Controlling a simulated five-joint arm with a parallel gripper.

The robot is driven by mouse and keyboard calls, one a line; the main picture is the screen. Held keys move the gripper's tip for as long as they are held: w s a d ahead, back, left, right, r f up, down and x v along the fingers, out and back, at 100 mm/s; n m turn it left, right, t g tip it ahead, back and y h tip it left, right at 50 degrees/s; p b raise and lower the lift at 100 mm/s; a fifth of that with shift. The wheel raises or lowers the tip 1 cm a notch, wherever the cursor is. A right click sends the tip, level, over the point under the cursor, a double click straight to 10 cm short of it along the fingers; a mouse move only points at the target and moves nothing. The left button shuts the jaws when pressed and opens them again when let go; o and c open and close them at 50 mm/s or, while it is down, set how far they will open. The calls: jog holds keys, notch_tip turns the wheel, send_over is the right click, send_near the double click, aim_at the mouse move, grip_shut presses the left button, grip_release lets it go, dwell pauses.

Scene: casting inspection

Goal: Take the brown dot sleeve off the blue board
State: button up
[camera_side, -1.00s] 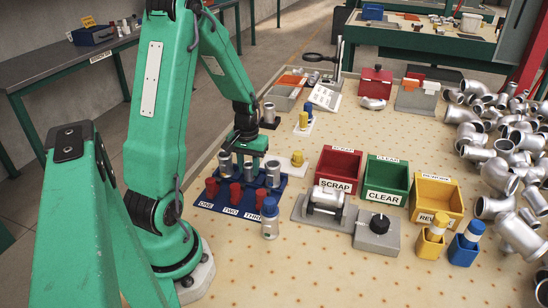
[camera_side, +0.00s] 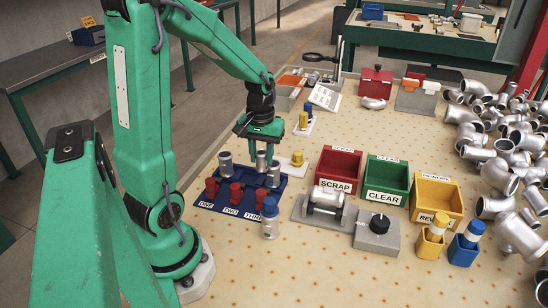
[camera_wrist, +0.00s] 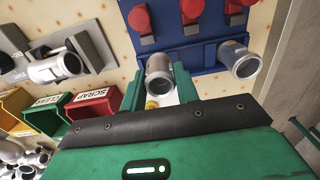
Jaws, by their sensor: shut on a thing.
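The blue board (camera_side: 240,205) lies on the table with red knobs and the labels ONE, TWO and THREE. My gripper (camera_side: 261,150) is shut on a grey metal sleeve (camera_side: 261,162) above the board's rear right part. In the wrist view the sleeve (camera_wrist: 160,76) sits between the green fingers (camera_wrist: 160,85), its open end showing. Another sleeve (camera_side: 225,164) stands at the board's left, also in the wrist view (camera_wrist: 240,60). No brown dot can be made out on any sleeve.
A white block with a yellow part (camera_side: 297,160) stands right of the board. A blue-topped cylinder (camera_side: 270,212) stands in front. The red SCRAP bin (camera_side: 340,166), green CLEAR bin (camera_side: 386,177) and yellow bin (camera_side: 435,197) are farther right.

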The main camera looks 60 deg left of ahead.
jog(key=shift+w+d+r, duration=0.1)
jog(key=shift+d+r, duration=0.35)
jog(key=shift+d, duration=0.3)
jog(key=shift+w+d+r, duration=0.15)
jog(key=shift+d+r, duration=0.3)
jog(key=shift+d, duration=0.25)
jog(key=shift+w+d+r, duration=0.1)
jog(key=shift+d+r, duration=0.35)
jog(key=shift+d, duration=0.3)
